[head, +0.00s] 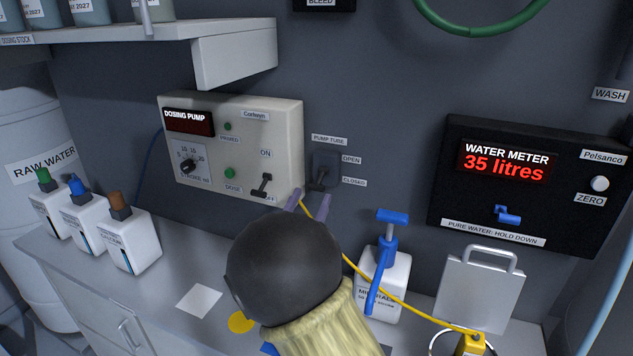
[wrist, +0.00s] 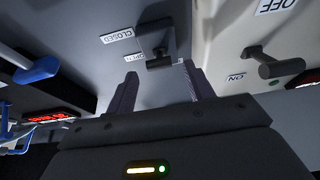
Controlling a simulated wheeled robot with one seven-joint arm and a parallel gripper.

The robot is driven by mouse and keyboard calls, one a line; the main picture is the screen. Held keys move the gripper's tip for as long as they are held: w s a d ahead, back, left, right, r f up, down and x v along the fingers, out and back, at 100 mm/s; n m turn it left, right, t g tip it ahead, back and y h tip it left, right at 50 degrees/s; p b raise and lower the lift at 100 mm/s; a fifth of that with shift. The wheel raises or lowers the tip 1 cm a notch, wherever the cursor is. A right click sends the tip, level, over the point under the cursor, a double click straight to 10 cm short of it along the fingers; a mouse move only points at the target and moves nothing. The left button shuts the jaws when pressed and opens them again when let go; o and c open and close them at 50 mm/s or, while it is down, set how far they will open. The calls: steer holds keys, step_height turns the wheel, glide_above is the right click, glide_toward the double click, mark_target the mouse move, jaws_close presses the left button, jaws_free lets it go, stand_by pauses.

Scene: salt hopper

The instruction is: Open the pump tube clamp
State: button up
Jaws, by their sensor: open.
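The pump tube clamp (head: 325,168) is a dark plate on the back wall with a short dark lever. In the head view the lever end sits low, level with the CLOSED label (head: 354,182) and below the OPEN label (head: 351,160). In the wrist view, which is upside down, the clamp lever (wrist: 158,60) shows just beyond and between my fingertips. My gripper (head: 309,200) is open with two purple fingers pointing at the wall just below the clamp; it also shows in the wrist view (wrist: 160,70). Contact with the lever cannot be told.
The dosing pump box (head: 232,125) with its own switch lever (head: 262,184) is close on the left. The black water meter (head: 520,185) is on the right. A white bottle with a blue pump (head: 388,260) and a yellow cable (head: 390,292) stand near my arm.

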mark_target(315, 190)
steer(key=p+x, duration=0.1)
steer(key=x, duration=0.3)
steer(key=shift+w+d+r, duration=0.1)
steer(key=shift+w, duration=0.15)
steer(key=c, duration=1)
